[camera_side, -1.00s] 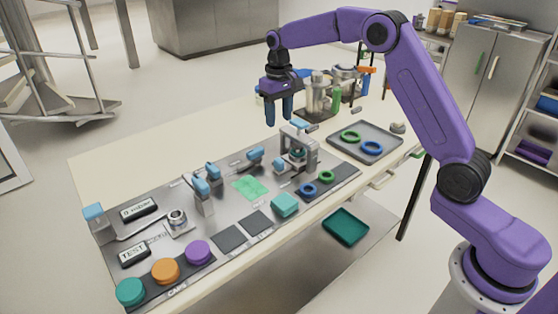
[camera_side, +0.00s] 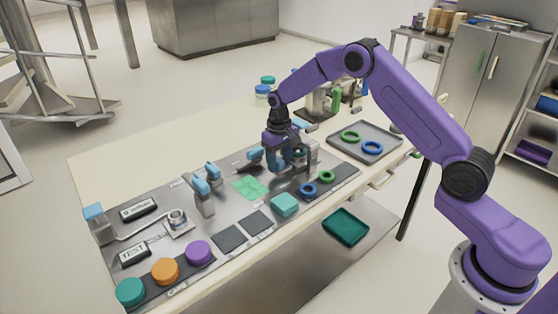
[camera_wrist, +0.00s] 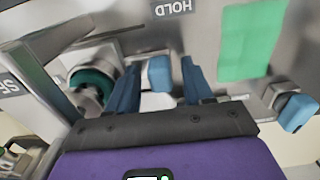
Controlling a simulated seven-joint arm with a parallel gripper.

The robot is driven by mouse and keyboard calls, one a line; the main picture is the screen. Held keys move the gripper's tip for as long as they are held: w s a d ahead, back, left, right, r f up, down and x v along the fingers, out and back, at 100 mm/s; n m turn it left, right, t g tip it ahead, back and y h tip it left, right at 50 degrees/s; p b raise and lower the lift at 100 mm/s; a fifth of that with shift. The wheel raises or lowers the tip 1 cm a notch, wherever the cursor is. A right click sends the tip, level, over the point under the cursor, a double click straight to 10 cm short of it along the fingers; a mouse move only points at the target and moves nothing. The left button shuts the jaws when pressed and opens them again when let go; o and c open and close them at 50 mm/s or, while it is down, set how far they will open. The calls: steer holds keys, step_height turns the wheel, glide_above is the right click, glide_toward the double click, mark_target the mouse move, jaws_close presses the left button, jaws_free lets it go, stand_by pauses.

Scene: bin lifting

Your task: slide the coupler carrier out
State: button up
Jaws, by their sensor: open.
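The coupler carrier seems to be part of the grey metal fixture (camera_side: 313,152) at the board's right half, though my gripper (camera_side: 287,163) hides much of it in the side view. My gripper points down at this fixture. In the wrist view, the open blue fingers (camera_wrist: 157,68) stand either side of a light blue block (camera_wrist: 160,76), apparently a handle. I cannot tell whether they touch it. A round metal part with a dark teal ring (camera_wrist: 92,84) shows left of the fingers.
A green patch (camera_side: 250,188) and blue-topped clamps (camera_side: 203,188) lie left of the fixture. A teal block (camera_side: 285,204) and two small rings (camera_side: 318,182) are in front. A grey tray (camera_side: 385,154) with two rings is at right.

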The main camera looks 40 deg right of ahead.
steer(key=shift+f, duration=0.1)
jaws_close()
steer(key=a, duration=1.3)
steer(key=shift+a, duration=0.35)
jaws_free()
steer(key=shift+a, duration=0.1)
steer(key=shift+d, duration=0.2)
